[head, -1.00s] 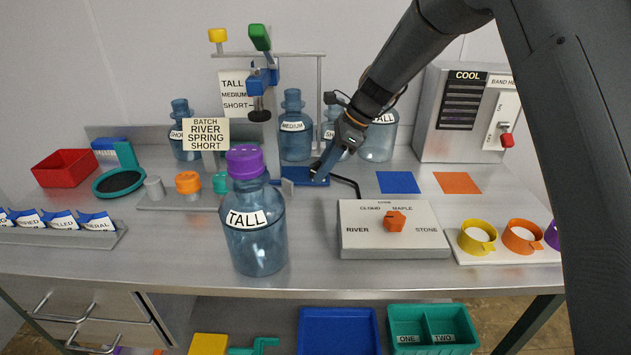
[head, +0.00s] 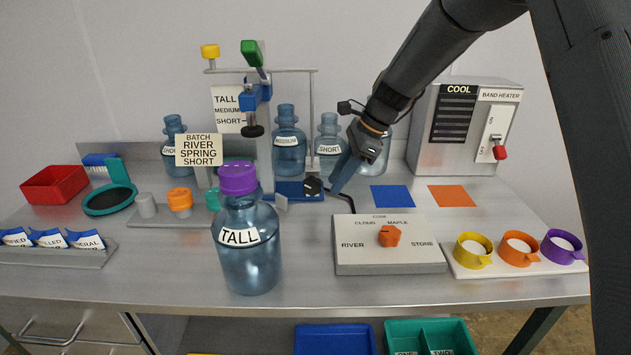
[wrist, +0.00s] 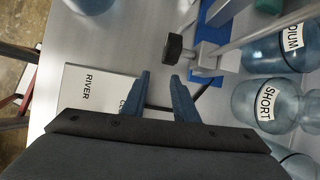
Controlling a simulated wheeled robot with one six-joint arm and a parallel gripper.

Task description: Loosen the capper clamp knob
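The capper stand has a vertical post, a blue carriage (head: 256,97) with a green-tipped lever, and a blue base (head: 288,190). A black knob (head: 313,185) with a pale mark sits at the right end of the base; I take it as the clamp knob. It also shows in the wrist view (wrist: 173,47), beside a grey block.
A TALL jug (head: 249,250) with a purple cap stands in front of the capper. A dial box (head: 388,262) is at front right. MEDIUM (head: 289,150) and SHORT (head: 329,160) jugs stand behind. Blue (head: 392,196) and orange squares are clear at right.

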